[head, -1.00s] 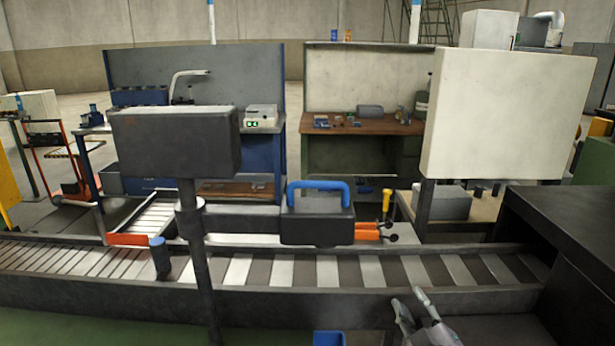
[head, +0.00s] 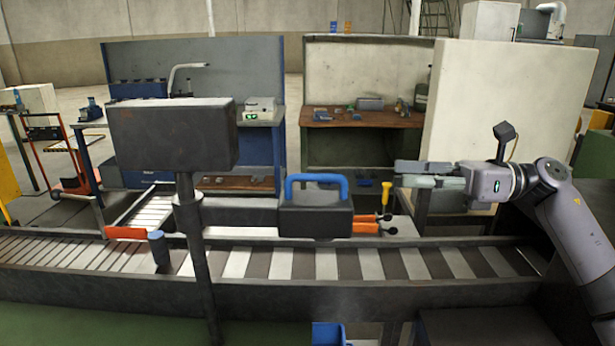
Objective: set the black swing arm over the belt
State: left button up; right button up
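The black swing arm (head: 240,213) reaches to the right from a dark upright post (head: 201,270) on the near side of the belt. Its end is a black block (head: 316,222) with a blue handle (head: 317,180) on top. In the picture the block stands just above the belt's far edge; its exact depth is hard to tell. The belt (head: 330,264) has light and dark slats. My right gripper (head: 399,174) points left, to the right of the handle. Its two fingers are apart, empty, and clear of the handle. My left gripper is not in view.
A dark box (head: 172,133) tops the post. A big pale panel (head: 505,110) stands behind my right arm. A yellow-topped lever (head: 386,196) and orange parts (head: 366,227) are beside the block. A blue bin (head: 328,335) is at the front. The belt is empty.

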jog(key=p, duration=0.7)
send_near(307, 177)
jog(key=a, duration=0.9)
jog(key=shift+w+a, duration=0.2)
jog(key=shift+w, duration=0.2)
jog(key=shift+a, duration=0.35)
jog(key=shift+f, duration=0.1)
grip_shut()
